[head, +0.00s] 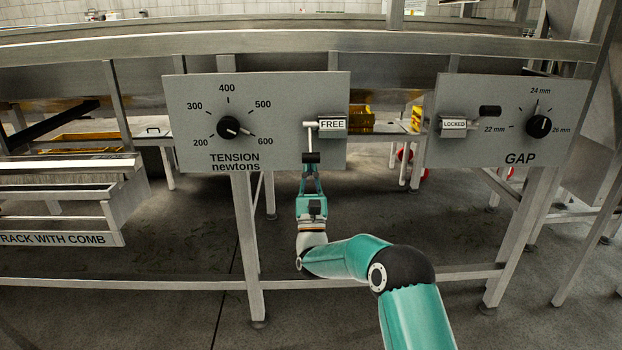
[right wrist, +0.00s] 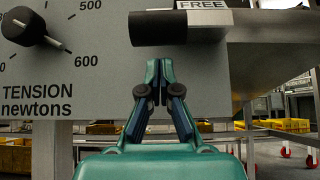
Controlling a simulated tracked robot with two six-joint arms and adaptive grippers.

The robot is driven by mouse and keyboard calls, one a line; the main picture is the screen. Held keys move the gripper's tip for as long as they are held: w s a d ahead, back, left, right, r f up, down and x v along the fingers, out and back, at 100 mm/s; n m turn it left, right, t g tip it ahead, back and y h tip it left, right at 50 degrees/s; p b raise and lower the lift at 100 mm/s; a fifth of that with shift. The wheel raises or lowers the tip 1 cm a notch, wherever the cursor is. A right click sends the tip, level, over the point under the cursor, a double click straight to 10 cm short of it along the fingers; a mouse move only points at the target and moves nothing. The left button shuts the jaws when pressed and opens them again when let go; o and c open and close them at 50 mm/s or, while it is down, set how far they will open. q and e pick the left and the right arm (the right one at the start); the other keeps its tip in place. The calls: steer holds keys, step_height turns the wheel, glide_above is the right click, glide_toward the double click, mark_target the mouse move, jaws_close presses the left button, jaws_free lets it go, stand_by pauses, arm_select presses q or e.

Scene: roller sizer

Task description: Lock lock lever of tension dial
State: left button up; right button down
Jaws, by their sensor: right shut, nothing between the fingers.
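The tension dial (head: 229,127) is a black knob on a grey panel, its pointer turned toward the 600 mark; it also shows in the right wrist view (right wrist: 25,27). To its right, the lock lever (head: 311,157) has a pale stem and a black grip hanging down. The sign beside it (head: 332,124) reads FREE. In the right wrist view the lever's black grip (right wrist: 158,27) is above my fingertips. My right gripper (head: 310,169) is shut and empty just below the grip; its fingertips show in the right wrist view (right wrist: 159,64). Whether they touch the grip is unclear. My left gripper is out of view.
A second panel at the right holds the gap dial (head: 539,126) and its lever (head: 489,111), with a sign (head: 454,124) reading LOCKED. A labelled rack (head: 67,239) stands at the left. A horizontal frame rail (head: 150,284) runs low behind my right arm.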

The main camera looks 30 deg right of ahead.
steer(key=shift+s+a+r, duration=0.2)
steer(key=shift+s+a, duration=0.05)
steer(key=shift+s, duration=0.2)
steer(key=shift+s+a+r, duration=0.15)
steer(key=shift+s+a, duration=0.1)
steer(key=shift+s, duration=0.15)
